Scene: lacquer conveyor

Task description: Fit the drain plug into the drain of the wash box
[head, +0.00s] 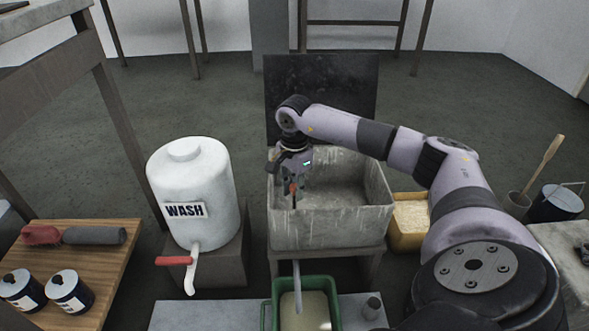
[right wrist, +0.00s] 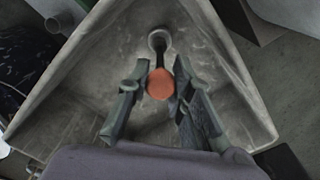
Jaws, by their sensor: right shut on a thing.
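The wash box (head: 325,232) is a grey, stained open basin on a stand in the middle of the head view. My right gripper (head: 293,189) reaches down over the left part of the box. It is shut on the orange-red drain plug, which shows between the fingertips (right wrist: 159,84) in the right wrist view. In that view the drain (right wrist: 158,41), a pale ring with a dark opening, lies just beyond the plug, towards the corner of the box. The plug appears apart from the drain; its height above the floor is hard to tell. My left gripper is not in view.
A white WASH tank (head: 193,172) with a red-handled tap stands left of the box. A drain pipe (head: 297,285) leads down to a green tub (head: 336,290). A dark panel (head: 345,85) stands behind the box. A yellow container (head: 411,215) is at right.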

